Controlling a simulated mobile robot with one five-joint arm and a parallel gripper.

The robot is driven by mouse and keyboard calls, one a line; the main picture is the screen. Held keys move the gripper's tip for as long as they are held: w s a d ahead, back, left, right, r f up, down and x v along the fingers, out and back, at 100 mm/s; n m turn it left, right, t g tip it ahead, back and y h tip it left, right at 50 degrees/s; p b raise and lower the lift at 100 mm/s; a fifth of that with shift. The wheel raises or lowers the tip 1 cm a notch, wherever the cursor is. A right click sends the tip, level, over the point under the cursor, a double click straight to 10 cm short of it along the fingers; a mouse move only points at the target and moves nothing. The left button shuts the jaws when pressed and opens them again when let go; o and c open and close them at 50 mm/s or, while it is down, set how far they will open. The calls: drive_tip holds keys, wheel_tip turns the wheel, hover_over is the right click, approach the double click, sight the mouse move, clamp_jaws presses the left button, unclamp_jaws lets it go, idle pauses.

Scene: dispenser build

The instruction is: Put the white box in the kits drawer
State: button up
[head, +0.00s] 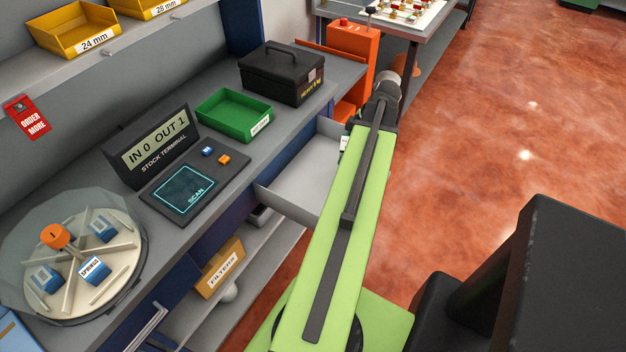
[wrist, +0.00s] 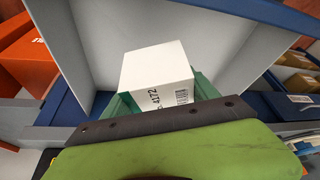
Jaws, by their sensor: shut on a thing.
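The white box (wrist: 155,68), with printed letters and a barcode on one side, is between the green jaws of my gripper (wrist: 162,94) in the wrist view. My gripper is shut on it. An open grey drawer (head: 300,182) sticks out from under the bench in the head view. The drawer's grey inside (wrist: 110,30) also shows behind the box in the wrist view. The box appears over the drawer; how far above its floor I cannot tell. In the head view my arm hides most of the gripper and the drawer's right part. No drawer label is readable.
The bench holds a green tray (head: 235,115), a black case (head: 282,72), a stock terminal (head: 150,145) and a round carousel (head: 72,255) with blue boxes. An orange cabinet (head: 352,58) stands beyond the drawer. A filters box (head: 220,268) sits on the lower shelf. Floor at right is clear.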

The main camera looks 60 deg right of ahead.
drive_tip(key=w+a+f+b, duration=0.1)
drive_tip(key=w+f+b, duration=0.1)
drive_tip(key=w, duration=0.1)
drive_tip(key=w+a+f+b, duration=0.1)
drive_tip(key=w+f+b, duration=0.1)
drive_tip(key=w, duration=0.2)
drive_tip(key=w+a+f+b, duration=0.1)
drive_tip(key=w+f+b, duration=0.1)
drive_tip(key=w, duration=0.1)
drive_tip(key=shift+w+a+f+b, duration=0.15)
drive_tip(key=shift+a+f+b, duration=0.15)
drive_tip(key=shift+f+b, duration=0.1)
drive_tip(key=shift+w+a, duration=0.1)
drive_tip(key=shift+w, duration=0.25)
wheel_tip(320, 180, down, 4)
drive_tip(key=b, duration=0.4)
drive_tip(key=shift+f, duration=0.2)
drive_tip(key=shift+r, duration=0.2)
drive_tip(key=shift+f, duration=0.15)
drive_tip(key=o, duration=1.8)
